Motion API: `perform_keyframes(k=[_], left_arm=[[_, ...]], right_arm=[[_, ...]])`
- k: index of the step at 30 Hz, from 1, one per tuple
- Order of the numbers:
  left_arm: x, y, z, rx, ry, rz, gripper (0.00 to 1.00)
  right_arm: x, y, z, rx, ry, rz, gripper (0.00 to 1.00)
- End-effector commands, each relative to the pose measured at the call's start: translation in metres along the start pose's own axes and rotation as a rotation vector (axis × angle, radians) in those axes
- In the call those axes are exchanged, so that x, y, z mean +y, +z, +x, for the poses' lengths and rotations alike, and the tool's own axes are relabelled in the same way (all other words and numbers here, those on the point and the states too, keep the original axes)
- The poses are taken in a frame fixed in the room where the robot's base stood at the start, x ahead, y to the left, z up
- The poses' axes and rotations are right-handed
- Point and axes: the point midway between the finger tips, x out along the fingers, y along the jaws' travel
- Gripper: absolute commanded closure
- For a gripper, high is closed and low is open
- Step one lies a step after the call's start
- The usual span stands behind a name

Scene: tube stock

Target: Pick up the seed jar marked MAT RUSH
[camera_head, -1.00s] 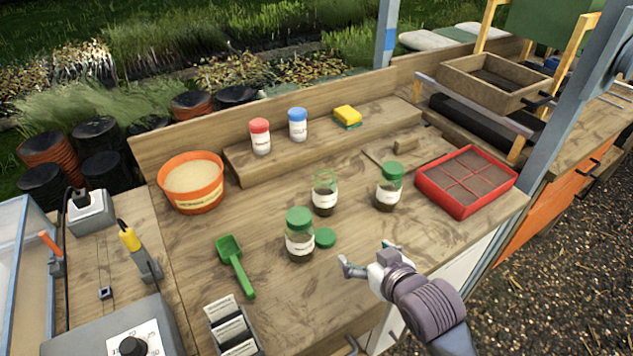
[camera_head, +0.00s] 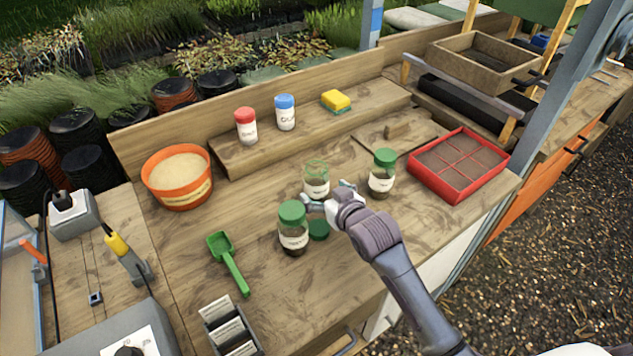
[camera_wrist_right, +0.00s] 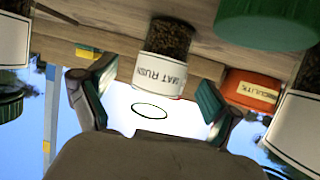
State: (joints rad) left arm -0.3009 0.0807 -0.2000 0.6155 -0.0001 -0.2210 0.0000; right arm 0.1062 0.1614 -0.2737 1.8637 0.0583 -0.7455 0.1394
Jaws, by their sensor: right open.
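The MAT RUSH jar (camera_wrist_right: 167,72) stands between my right gripper's open fingers in the right wrist view, its label readable and dark seed inside. In that view it appears upside down. It matches the lidless clear glass jar (camera_head: 316,171) in the middle of the bench. My right gripper (camera_head: 326,194) is open just in front of it, fingers pointing at it; contact is not visible. A loose green lid (camera_head: 319,229) lies on the bench nearby and shows large in the wrist view (camera_wrist_right: 265,25). My left gripper is not in view.
A green-lidded jar (camera_head: 293,236) stands close on the left; another (camera_head: 382,176) stands on the right. Beyond are a red tray (camera_head: 412,182), an orange tub (camera_head: 178,203) and a raised shelf (camera_head: 232,158) with two shakers and a sponge. A green scoop (camera_head: 229,262) lies left.

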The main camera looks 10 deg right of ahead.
Motion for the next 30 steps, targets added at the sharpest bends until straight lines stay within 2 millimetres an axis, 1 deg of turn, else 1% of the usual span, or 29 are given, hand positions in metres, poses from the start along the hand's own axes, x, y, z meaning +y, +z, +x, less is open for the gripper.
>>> perform_keyframes(k=[1,3,7,10,16,17,21,26,30], left_arm=[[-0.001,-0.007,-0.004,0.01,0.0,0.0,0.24],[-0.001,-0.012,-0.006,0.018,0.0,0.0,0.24],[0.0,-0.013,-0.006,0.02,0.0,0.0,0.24],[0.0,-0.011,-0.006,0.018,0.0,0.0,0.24],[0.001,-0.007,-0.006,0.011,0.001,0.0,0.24],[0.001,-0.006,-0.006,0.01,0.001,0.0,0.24],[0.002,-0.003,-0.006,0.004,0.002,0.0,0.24],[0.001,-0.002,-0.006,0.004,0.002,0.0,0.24],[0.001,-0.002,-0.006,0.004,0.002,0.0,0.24]], right_arm=[[-0.001,-0.004,0.008,0.0,0.0,0.001,0.1],[-0.003,-0.005,0.019,-0.001,-0.001,0.002,0.1],[-0.002,-0.003,0.035,0.0,0.0,0.001,0.1],[-0.002,-0.003,0.04,0.0,0.0,0.0,0.1],[-0.003,-0.003,0.041,0.0,0.0,0.0,0.1],[-0.003,-0.003,0.041,0.0,0.0,0.0,0.12],[-0.003,-0.003,0.041,0.0,0.0,0.0,0.35],[-0.003,-0.003,0.041,0.0,0.0,0.0,0.62],[-0.002,-0.002,0.041,0.0,0.0,0.0,0.85]])
